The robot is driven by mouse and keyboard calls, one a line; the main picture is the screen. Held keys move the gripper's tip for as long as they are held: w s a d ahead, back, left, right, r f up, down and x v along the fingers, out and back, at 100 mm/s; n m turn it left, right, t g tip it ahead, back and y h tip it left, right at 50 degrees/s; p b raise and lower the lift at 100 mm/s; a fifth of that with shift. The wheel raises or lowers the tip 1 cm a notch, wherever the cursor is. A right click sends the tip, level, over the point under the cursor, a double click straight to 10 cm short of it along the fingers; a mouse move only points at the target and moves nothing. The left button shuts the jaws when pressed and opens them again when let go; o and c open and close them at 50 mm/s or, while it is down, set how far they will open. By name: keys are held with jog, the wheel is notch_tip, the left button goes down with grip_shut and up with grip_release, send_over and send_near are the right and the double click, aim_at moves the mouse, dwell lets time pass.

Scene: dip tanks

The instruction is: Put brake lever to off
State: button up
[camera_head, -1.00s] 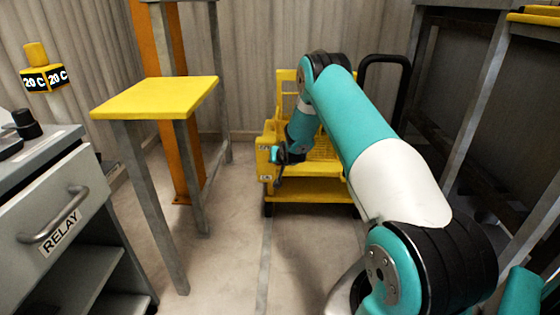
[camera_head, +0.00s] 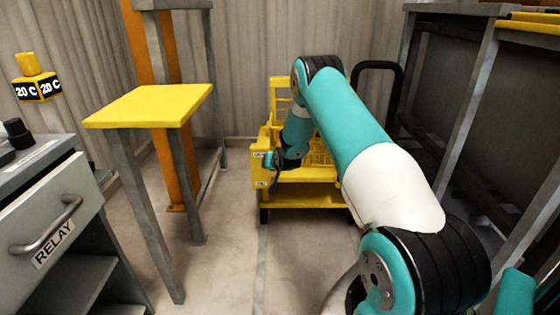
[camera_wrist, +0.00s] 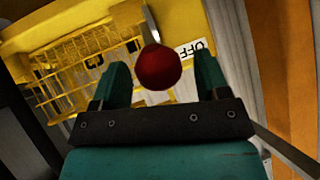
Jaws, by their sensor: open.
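The brake lever (camera_wrist: 159,67) shows in the wrist view as a red ball knob on a thin metal stem. The knob appears between the two fingers of my gripper (camera_wrist: 158,82), which are apart; I cannot tell whether either finger touches it. A white label reading OFF (camera_wrist: 190,49) is on the yellow panel just right of the stem. In the head view my gripper (camera_head: 272,168) is at the left front of the yellow cart (camera_head: 300,198). The lever is not clear there.
A yellow-topped stand (camera_head: 150,105) is left of the cart. A grey cabinet with a RELAY drawer (camera_head: 45,215) is at the far left. A dark bench frame (camera_head: 455,110) is on the right. Bare floor lies in front of the cart.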

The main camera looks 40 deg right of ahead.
jog(key=p+v, duration=0.3)
jog(key=v, duration=1.3)
jog(key=shift+r+p, duration=0.25)
jog(key=shift+p, duration=0.05)
